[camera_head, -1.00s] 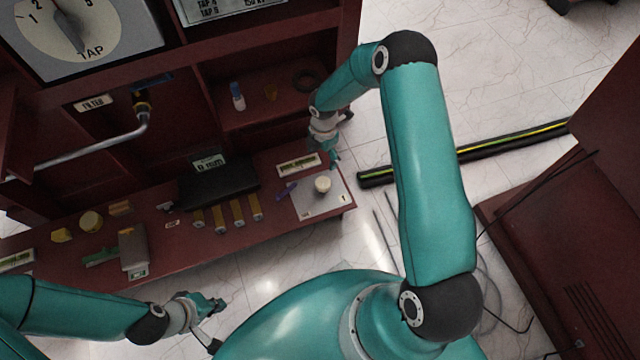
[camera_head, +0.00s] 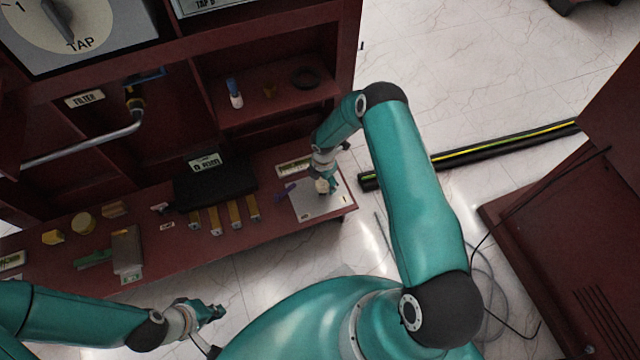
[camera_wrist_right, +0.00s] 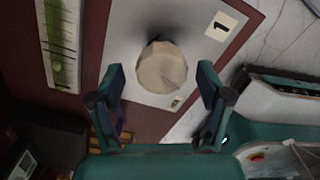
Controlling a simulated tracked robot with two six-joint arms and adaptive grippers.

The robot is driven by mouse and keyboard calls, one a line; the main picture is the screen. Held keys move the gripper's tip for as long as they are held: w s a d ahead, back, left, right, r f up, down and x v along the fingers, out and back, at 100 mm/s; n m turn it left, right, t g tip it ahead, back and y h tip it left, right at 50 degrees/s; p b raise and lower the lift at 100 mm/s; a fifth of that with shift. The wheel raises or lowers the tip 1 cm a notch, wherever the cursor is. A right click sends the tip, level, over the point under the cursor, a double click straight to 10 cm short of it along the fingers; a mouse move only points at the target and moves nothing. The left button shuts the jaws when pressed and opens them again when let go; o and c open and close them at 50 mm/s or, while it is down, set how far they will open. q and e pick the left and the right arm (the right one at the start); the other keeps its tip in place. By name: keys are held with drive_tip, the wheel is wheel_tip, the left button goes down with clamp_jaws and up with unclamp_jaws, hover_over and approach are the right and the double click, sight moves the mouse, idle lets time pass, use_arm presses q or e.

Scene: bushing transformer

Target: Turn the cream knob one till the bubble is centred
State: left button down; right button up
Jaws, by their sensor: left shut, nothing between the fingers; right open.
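The cream knob (camera_wrist_right: 162,68) stands on a pale plate (camera_wrist_right: 190,25) with a label "1". In the head view the cream knob (camera_head: 321,186) is partly hidden by my right gripper (camera_head: 327,183). In the right wrist view my right gripper (camera_wrist_right: 162,95) is open, its fingers to either side of the knob's near edge and apart from it. My left gripper (camera_head: 212,312) is shut and empty, clear of the bench.
A purple item (camera_head: 285,192) lies beside the plate (camera_head: 312,207). A black box (camera_head: 215,182) and several yellow-brown strips (camera_head: 233,214) are further left on the bench. A black cable with a yellow stripe (camera_head: 480,153) lies on the floor to the right.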

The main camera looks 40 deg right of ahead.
drive_tip(key=shift+f, duration=0.3)
